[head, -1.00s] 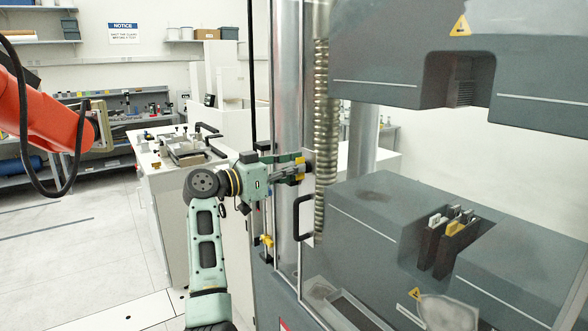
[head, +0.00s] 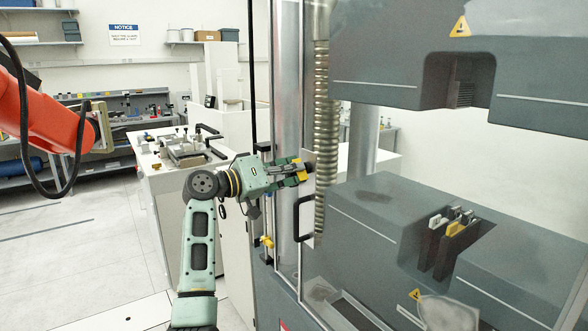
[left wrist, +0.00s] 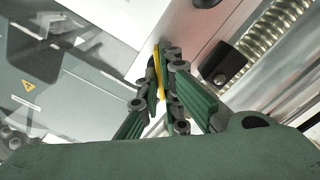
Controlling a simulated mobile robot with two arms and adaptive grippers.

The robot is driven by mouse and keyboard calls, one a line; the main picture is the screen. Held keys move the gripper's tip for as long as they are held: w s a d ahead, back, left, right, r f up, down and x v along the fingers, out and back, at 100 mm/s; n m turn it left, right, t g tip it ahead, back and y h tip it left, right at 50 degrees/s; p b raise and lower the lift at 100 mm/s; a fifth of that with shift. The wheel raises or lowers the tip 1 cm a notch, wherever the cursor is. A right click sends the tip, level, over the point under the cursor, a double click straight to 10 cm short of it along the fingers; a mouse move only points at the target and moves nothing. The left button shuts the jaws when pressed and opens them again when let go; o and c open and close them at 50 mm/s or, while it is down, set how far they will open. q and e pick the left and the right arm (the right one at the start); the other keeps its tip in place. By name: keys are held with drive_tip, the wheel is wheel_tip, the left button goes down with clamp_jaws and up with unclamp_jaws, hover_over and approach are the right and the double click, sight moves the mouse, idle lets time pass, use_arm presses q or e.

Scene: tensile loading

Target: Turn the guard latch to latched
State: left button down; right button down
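The guard latch (head: 302,171) is a yellow lever on the clear guard's edge, beside the metal column of the testing machine. My left gripper (head: 296,173) is at it, with its fingertips on either side of the yellow part. In the left wrist view the latch (left wrist: 158,68) shows as a thin yellow strip between the fingertips (left wrist: 164,76), which close on it. The fingers cover part of the latch, and its exact angle is hard to read. My right gripper is not in view.
A black guard handle (head: 303,218) is just below the gripper. A bench with fixtures (head: 180,150) and an orange arm (head: 48,112) stand left. The floor at left is clear.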

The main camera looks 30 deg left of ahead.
use_arm(q)
drive_tip(key=shift+a+f+n+p, duration=0.1)
drive_tip(key=shift+n+p, duration=1.05)
drive_tip(key=shift+n, duration=1.3)
drive_tip(key=shift+a+f+n+p, duration=0.1)
drive_tip(key=shift+n+p, duration=1.05)
drive_tip(key=shift+n, duration=1.3)
drive_tip(key=c, duration=2)
unclamp_jaws()
drive_tip(key=v, duration=1.2)
